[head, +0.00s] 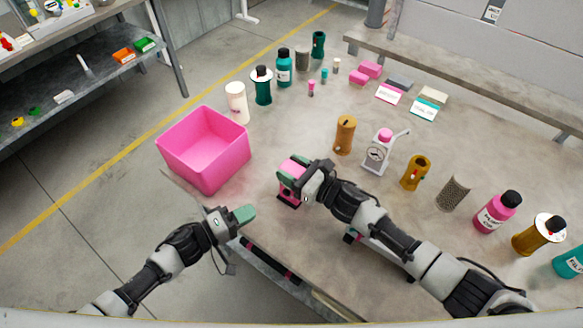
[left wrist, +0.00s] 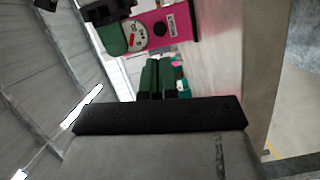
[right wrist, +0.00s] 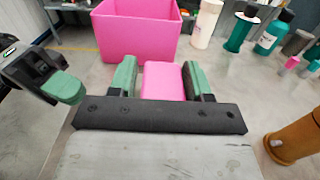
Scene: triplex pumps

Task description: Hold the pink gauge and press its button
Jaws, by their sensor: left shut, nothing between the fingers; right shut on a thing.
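The pink gauge (head: 292,167) is held near the table's front edge, and its pink top also shows in the right wrist view (right wrist: 163,81). My right gripper (head: 291,184) is shut on it, one green finger on each side. In the left wrist view the gauge (left wrist: 172,27) shows a round white dial and a label on its pink face; a green finger lies partly over the dial.
A pink bin (head: 205,150) stands at the table's left edge, behind the gauge. An orange-brown cylinder (head: 345,134) and a white-and-pink dispenser (head: 379,152) stand to the right. Several bottles line the back and right. The table between bin and cylinder is clear.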

